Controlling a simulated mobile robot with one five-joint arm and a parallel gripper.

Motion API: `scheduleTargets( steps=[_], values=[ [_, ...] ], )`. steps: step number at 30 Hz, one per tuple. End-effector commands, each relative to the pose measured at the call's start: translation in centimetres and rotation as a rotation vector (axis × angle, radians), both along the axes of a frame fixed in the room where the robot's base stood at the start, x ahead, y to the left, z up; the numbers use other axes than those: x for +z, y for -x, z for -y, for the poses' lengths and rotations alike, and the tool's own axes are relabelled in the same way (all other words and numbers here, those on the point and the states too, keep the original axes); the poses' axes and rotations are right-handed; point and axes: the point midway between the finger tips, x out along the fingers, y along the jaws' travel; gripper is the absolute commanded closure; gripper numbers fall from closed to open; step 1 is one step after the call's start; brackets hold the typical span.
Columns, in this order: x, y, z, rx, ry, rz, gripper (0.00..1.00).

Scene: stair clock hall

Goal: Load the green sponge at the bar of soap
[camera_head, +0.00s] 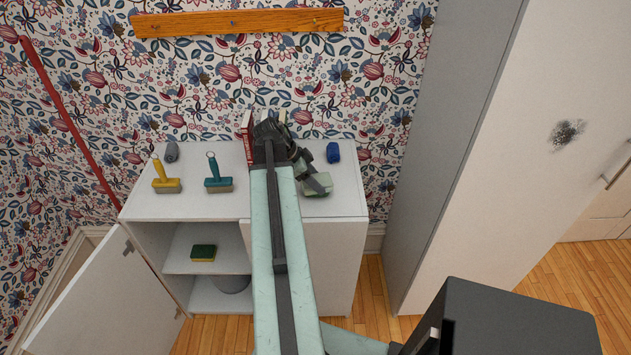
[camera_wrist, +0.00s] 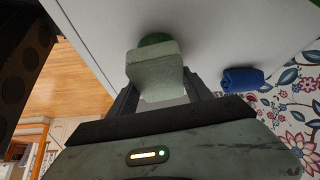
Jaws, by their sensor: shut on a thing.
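A pale green block, which looks like the green sponge (camera_wrist: 157,75), is between the two fingers of my gripper (camera_wrist: 160,88) in the wrist view. In the head view the sponge (camera_head: 318,181) is at the right front of the white cabinet top, below my gripper (camera_head: 308,170). A darker green rounded thing, likely the bar of soap (camera_wrist: 155,40), shows just beyond the sponge and is partly hidden by it. I cannot tell whether the two touch.
A blue rolled cloth (camera_head: 333,152) lies behind the sponge. A teal brush (camera_head: 218,184), a yellow brush (camera_head: 167,185) and a grey roll (camera_head: 171,151) are at the left on the cabinet top (camera_head: 232,206). A green-and-yellow sponge (camera_head: 203,252) lies on the shelf behind the open door (camera_head: 100,300).

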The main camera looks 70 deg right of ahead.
Motion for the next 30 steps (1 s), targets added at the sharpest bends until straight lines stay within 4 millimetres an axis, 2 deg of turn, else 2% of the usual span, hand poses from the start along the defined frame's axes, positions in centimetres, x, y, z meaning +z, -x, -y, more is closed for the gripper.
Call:
scheduleTargets(
  steps=[10, 30],
  values=[
    [0.5, 0.0, 0.0, -0.001, -0.002, 0.002, 0.74],
    [6.9, 0.1, 0.0, -0.001, -0.001, 0.001, 0.74]
  ],
)
